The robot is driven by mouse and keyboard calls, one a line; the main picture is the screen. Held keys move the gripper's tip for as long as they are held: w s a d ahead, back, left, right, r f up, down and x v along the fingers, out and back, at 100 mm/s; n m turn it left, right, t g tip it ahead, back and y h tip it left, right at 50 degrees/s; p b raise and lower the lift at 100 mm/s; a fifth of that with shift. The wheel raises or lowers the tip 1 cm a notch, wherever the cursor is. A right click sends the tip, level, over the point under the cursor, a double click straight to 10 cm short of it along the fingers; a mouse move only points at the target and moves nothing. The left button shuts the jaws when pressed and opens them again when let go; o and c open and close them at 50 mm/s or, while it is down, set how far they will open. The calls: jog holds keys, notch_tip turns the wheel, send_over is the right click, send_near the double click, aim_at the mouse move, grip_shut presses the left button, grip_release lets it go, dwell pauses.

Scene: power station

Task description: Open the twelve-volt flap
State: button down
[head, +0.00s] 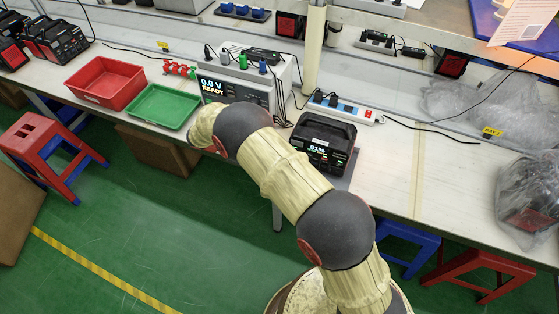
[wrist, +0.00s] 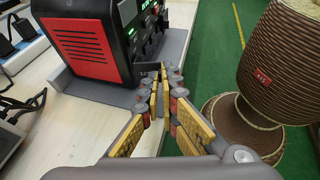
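The black power station (head: 323,140) stands on the bench in the head view, its lit screen facing the front edge. In the wrist view the power station (wrist: 85,45) shows at the top left, with a red vented side panel and a front face (wrist: 150,28) with green lights and several sockets seen at a steep angle. My arm hides the gripper in the head view.
A grey mat (wrist: 95,90) lies under the station. To its left stand a tester reading 0.0 V READY (head: 235,85), a green tray (head: 163,107) and a red tray (head: 105,83). A power strip (head: 345,110) lies behind it. Stools (head: 480,270) stand below the bench.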

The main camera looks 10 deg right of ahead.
jog(key=m+g, duration=0.1)
jog(key=w+m+g+y, duration=0.1)
jog(key=m+g+p, duration=0.1)
jog(key=shift+w+a+m+g+y, duration=0.15)
jog(key=shift+w+m+g+y, duration=0.15)
jog(key=shift+w+g+y, duration=0.1)
jog(key=m+g+y+p, duration=0.1)
jog(key=w+m+g+y+p, duration=0.1)
jog(key=m+p, duration=0.1)
jog(key=shift+w+r+g+y, duration=0.1)
jog(key=shift+w+g+y, duration=0.1)
jog(key=shift+g+y, duration=0.1)
jog(key=shift+p, duration=0.35)
jog(key=c, duration=2.1)
grip_release()
jog(key=shift+o, duration=0.2)
jog(key=shift+b, duration=0.3)
